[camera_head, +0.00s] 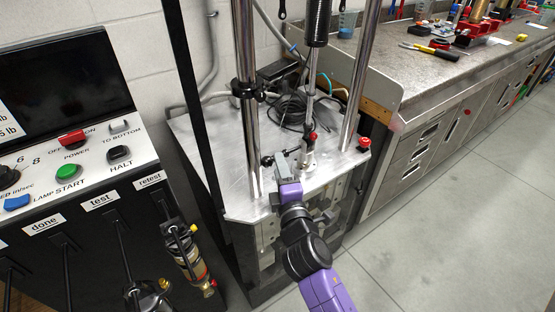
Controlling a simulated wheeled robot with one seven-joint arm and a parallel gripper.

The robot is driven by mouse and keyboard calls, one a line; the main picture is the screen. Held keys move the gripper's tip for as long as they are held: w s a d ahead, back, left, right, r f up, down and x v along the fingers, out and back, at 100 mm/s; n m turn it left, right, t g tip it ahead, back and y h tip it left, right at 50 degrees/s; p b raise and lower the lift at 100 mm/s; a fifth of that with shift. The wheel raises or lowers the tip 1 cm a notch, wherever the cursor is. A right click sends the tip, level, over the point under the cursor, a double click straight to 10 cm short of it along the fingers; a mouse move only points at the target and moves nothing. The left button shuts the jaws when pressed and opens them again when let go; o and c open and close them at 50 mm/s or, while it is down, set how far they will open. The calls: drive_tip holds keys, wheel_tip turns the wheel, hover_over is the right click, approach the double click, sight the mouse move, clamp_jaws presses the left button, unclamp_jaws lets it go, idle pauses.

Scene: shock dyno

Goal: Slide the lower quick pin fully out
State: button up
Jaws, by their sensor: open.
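The shock (318,22) hangs upright between the chrome columns of the dyno, and its thin shaft runs down to a lower mount (309,158) on the metal deck. A red ball (312,136) sits at the mount's upper right. A small dark knob (267,160) shows left of the mount, just beyond my gripper; it may be the lower quick pin's end, but I cannot tell. My gripper (280,162) is open, low over the deck, in front and left of the mount. The picture does not show whether its fingers touch the pin. My wrist hides part of the deck's front.
Chrome columns (245,100) stand left and right of the mount. Black cables (292,108) lie coiled behind it. A red knob (364,143) is at the deck's right edge. A control console (80,165) is at left, a workbench (425,65) at right. The right floor is clear.

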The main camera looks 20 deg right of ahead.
drive_tip(key=s, duration=0.3)
drive_tip(key=shift+s+a, duration=0.15)
drive_tip(key=shift+s, duration=0.05)
idle(0.3)
drive_tip(key=s+d+r+m+g+p, duration=0.1)
drive_tip(key=s+m, duration=0.7)
drive_tip(key=s, duration=1.4)
drive_tip(key=s+d+r+m+g+y+p, duration=0.1)
drive_tip(key=s+m, duration=0.8)
drive_tip(key=s, duration=1.3)
wheel_tip(320, 180, up, 3)
drive_tip(key=d+g+p, duration=0.1)
drive_tip(key=d+p, duration=0.1)
drive_tip(key=p, duration=0.1)
drive_tip(key=shift+s+d, duration=0.15)
drive_tip(key=shift+d, duration=0.15)
